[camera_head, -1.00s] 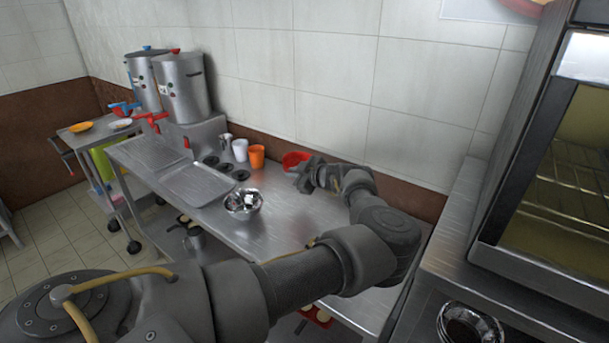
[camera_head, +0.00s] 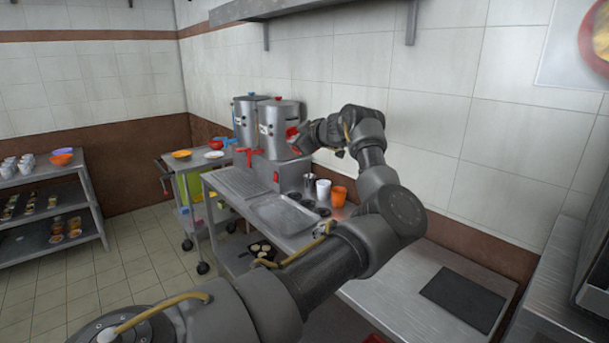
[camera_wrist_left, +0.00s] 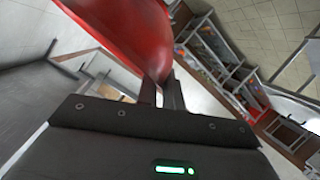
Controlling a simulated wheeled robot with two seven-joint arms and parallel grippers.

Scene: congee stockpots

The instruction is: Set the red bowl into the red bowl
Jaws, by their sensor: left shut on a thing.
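My left gripper (camera_head: 299,142) is shut on a red bowl and holds it raised in front of the right stockpot. In the head view only a small red part of this bowl (camera_head: 291,132) shows past the gripper. In the left wrist view the red bowl (camera_wrist_left: 125,32) is large and tilted, its edge between the fingers (camera_wrist_left: 163,92). A second red thing, which looks like a bowl (camera_head: 215,144), is on the side cart at the back left, apart from my gripper. My right gripper is not in view.
The cart holds an orange plate (camera_head: 181,154). A dark mat (camera_head: 463,298) lies at right. A dish shelf (camera_head: 50,205) stands far left.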

